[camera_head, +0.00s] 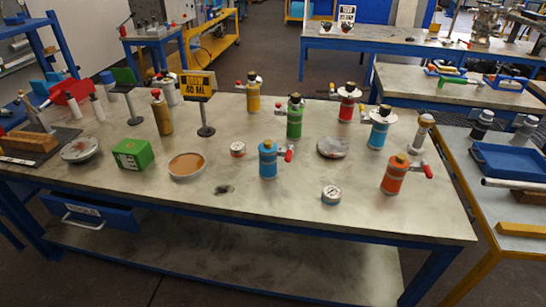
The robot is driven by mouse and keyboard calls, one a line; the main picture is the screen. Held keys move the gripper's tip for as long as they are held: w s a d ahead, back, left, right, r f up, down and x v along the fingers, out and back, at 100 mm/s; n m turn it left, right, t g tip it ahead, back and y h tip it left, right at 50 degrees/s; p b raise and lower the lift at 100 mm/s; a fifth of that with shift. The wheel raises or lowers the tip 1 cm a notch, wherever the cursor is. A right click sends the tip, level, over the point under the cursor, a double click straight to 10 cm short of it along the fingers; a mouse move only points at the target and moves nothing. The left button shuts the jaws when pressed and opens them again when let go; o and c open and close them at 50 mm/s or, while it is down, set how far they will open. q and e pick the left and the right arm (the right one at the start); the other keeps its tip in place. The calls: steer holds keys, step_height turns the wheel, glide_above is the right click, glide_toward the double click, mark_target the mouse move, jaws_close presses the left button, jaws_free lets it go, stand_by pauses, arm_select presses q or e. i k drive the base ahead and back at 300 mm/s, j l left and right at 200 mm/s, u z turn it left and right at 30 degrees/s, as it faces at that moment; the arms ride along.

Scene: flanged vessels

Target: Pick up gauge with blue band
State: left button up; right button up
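Two small round gauges lie on the main workbench (270,205). One gauge (331,195) is near the front edge, right of centre, with a pale dial face and a greyish side. The other gauge (238,149) is farther back near the middle, with reddish marks on it. No blue band can be made out clearly on either gauge at this size. Both gauges stand apart from the vessels around them. Neither of my grippers is in view.
Flanged vessels stand on the bench: a blue one (268,160) between the gauges, an orange one (395,175) right of the front gauge, and a green one (295,120) behind. A round tan dish (187,166) and a green box (132,154) sit left. The front centre is mostly clear.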

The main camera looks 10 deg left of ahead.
mark_target(332, 199)
steer(key=i+j, duration=0.8)
steer(key=i, duration=0.15)
steer(key=j+z, duration=0.2)
steer(key=j, duration=0.2)
steer(key=k+j+z, duration=0.15)
steer(key=j, duration=0.25)
steer(key=k+j+z, duration=0.2)
steer(key=j, duration=0.2)
steer(key=j+z, duration=0.2)
steer(key=j, duration=0.25)
